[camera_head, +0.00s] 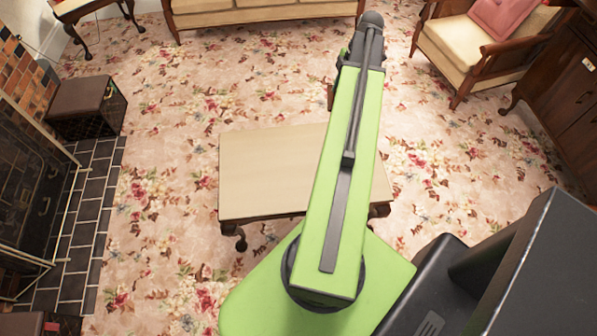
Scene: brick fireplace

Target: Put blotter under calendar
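I cannot make out a blotter or a calendar in the head view. A small white card-like thing (589,64) shows on the dark wooden cabinet at the right edge; it is too small to tell what it is. My green arm reaches up the middle of the picture to a dark joint at the top. My gripper cannot be made out; the arm's far end is hidden behind the upper link.
A low table (262,165) with a bare visible top stands mid-picture, its right part behind my arm. Around it are a cushioned armchair (455,40), a sofa (250,12), a dark box (88,100) and a tiled hearth (88,215). Floral carpet (160,180) lies clear left of the table.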

